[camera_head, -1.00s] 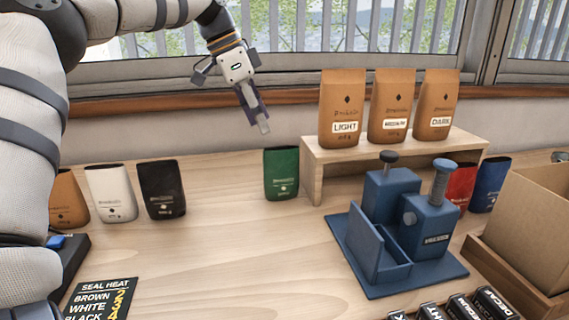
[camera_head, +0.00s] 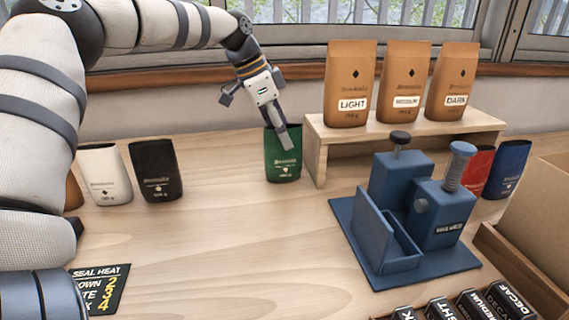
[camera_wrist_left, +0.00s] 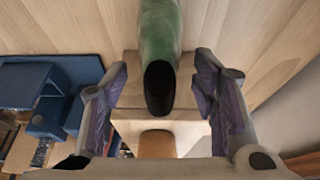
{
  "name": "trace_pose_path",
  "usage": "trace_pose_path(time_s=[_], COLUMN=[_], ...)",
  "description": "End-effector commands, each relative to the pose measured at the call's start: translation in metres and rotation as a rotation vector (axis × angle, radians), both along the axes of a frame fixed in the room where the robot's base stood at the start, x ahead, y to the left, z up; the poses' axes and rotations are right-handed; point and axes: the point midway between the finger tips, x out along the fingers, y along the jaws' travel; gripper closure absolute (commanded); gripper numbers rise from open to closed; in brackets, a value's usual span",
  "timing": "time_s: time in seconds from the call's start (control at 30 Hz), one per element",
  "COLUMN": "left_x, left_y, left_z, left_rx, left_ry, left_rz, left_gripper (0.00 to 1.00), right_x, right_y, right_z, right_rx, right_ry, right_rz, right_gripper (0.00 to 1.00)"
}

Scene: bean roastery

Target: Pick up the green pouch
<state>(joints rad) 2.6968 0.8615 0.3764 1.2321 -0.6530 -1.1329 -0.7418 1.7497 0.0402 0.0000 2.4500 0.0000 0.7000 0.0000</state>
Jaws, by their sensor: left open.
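The green pouch (camera_head: 284,166) stands upright on the wooden table, just left of the small wooden shelf. My left gripper (camera_head: 284,138) is in front of its upper part in the head view. In the left wrist view, the green pouch (camera_wrist_left: 160,35) shows with its dark open top between the two spread fingers of the left gripper (camera_wrist_left: 162,98). There are gaps on both sides, and the fingers do not appear to touch it. My right gripper is not in view.
The wooden shelf (camera_head: 405,138) holds brown bags (camera_head: 350,84) right of the green pouch. A blue press-like device (camera_head: 412,215) stands front right. White (camera_head: 104,176) and black (camera_head: 157,171) pouches stand left. A cardboard box (camera_head: 540,215) is at the right. The table's middle is clear.

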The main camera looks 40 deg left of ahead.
Motion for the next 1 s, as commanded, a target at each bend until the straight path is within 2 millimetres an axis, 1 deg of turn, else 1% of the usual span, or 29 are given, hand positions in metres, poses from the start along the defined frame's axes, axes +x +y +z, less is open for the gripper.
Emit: trace_pose_path(time_s=[0.13,0.17,0.2,0.27,0.3,0.33,0.63,0.77,0.87,0.9,1.0], left_x=[0.0,0.0,0.0,0.0,0.0,0.0,0.0,0.0,0.001,-0.002,-0.023], left_y=[0.0,0.0,0.0,0.0,0.0,0.0,0.0,0.0,0.0,-0.001,-0.009], left_z=[0.002,0.002,0.002,0.002,0.002,0.002,0.003,0.011,0.029,0.04,0.072], left_rx=[0.0,0.0,0.0,0.0,0.0,0.0,0.0,0.001,0.002,0.0,0.002], left_ry=[-0.004,-0.004,-0.004,-0.004,-0.004,-0.004,-0.002,-0.004,-0.004,-0.008,-0.022], left_rz=[0.0,0.0,0.0,0.0,0.0,0.0,-0.001,0.0,0.0,-0.001,-0.004], left_gripper=[0.46,0.53,0.62,0.76,0.85,0.86,0.87,0.87,0.87,0.87,0.87], right_x=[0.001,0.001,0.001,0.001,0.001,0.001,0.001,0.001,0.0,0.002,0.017], right_y=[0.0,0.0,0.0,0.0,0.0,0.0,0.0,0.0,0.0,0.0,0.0], right_z=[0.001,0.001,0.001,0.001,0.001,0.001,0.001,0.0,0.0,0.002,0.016], right_rx=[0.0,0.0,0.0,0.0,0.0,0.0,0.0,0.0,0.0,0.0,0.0], right_ry=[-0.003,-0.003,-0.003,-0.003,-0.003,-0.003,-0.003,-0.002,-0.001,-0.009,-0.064], right_rz=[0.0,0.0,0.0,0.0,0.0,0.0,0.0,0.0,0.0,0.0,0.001], right_gripper=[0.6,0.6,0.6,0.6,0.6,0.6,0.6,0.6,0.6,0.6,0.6])
